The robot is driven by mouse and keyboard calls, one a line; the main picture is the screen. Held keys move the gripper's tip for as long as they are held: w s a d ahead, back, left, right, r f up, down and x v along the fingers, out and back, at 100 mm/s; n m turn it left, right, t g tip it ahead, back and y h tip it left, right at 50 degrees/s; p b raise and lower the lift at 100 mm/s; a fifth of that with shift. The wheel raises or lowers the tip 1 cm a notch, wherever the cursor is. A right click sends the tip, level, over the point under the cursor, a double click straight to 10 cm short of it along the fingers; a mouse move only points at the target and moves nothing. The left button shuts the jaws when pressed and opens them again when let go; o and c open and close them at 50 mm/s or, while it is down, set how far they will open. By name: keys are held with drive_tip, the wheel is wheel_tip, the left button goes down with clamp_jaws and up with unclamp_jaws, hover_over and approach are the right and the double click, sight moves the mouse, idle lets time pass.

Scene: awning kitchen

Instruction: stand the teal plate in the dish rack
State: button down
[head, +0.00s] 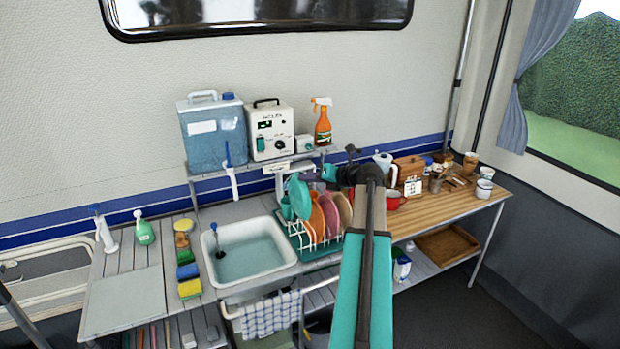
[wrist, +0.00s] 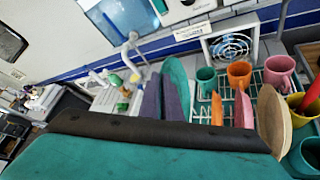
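The teal plate (head: 299,196) is on edge, slightly tilted, at the left end of the dish rack (head: 322,246), left of the orange plates. I cannot tell whether its lower edge rests in the rack. In the head view my gripper (head: 313,183) reaches in from the right, above the rack. The dish rack (wrist: 258,88) also shows in the wrist view, right of the fingers; its slots under the plate are hidden.
A teal mug (head: 287,208) sits by the plate. The sink basin (head: 246,262) lies left of the rack. A shelf with a water jug (head: 212,135) is behind.

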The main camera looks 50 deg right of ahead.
drive_tip(key=shift+f+b, duration=2.65)
drive_tip(key=shift+f, duration=3.4)
drive_tip(key=c, duration=1.9)
unclamp_jaws()
drive_tip(key=shift+f, duration=0.1)
drive_tip(key=shift+s, duration=0.1)
drive_tip(key=b+v, duration=0.3)
drive_tip(key=v, duration=1)
drive_tip(key=shift+s+r, duration=0.25)
drive_tip(key=shift+s, duration=0.05)
